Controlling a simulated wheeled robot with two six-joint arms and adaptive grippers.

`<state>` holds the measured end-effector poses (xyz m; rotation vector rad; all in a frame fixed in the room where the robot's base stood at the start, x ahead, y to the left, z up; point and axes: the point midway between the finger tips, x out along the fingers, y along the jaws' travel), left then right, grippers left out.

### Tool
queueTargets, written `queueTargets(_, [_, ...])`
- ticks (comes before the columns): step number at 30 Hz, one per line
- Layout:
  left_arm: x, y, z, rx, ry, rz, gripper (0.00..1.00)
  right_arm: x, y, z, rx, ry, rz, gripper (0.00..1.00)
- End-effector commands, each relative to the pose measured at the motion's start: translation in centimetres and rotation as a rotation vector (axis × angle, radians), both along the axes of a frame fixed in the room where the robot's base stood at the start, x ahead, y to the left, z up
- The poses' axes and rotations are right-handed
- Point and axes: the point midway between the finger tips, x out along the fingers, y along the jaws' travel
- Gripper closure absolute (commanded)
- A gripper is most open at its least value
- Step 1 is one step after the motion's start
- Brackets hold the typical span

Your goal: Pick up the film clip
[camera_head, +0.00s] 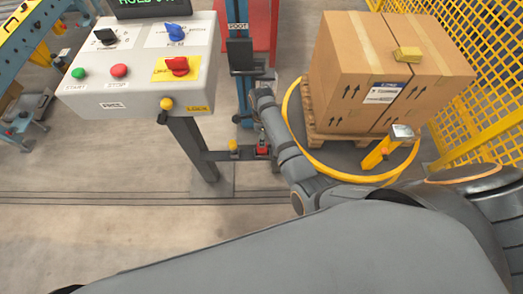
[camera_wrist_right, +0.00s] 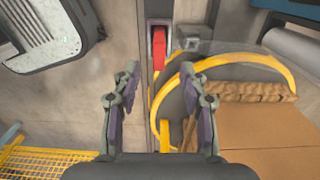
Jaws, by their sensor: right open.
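I cannot make out the film clip for certain. A small red part (camera_head: 262,150) sits in a dark bracket low beside the turntable, and a red part (camera_wrist_right: 159,47) also shows in a grey channel in the right wrist view, ahead of my fingers. My right gripper (camera_wrist_right: 160,78) is open and empty, with the yellow ring and grey floor showing between and beyond its fingers. In the head view my right arm reaches up between the console and the carton, and its fingers are hard to see there. My left gripper is not in view.
A control console (camera_head: 140,75) stands on a post at left. A carton (camera_head: 350,75) rests on a wooden pallet (camera_head: 315,126) inside a yellow ring (camera_head: 345,176). A yellow post (camera_head: 380,152) stands by the ring. Yellow fencing (camera_head: 480,125) bounds the right. Floor at lower left is clear.

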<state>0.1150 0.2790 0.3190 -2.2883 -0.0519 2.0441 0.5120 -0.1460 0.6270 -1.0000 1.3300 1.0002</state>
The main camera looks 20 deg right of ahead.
Motion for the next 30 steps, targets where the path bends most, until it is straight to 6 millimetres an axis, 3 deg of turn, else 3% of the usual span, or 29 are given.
queueTargets(6, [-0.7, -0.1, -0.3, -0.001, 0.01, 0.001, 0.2, 0.0, 0.0, -1.0, 0.0, 0.0, 0.0, 0.57])
queueTargets(15, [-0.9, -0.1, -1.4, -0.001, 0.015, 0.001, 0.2, -0.2, -0.1, -5.6, 0.002, 0.002, 0.0, 0.57])
queueTargets(23, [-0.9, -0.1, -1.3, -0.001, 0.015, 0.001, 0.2, -0.2, -0.1, -5.8, 0.001, -0.001, 0.0, 0.57])
queueTargets(30, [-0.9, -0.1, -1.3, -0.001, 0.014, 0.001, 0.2, -0.2, -0.1, -5.8, 0.001, 0.0, 0.0, 0.89])
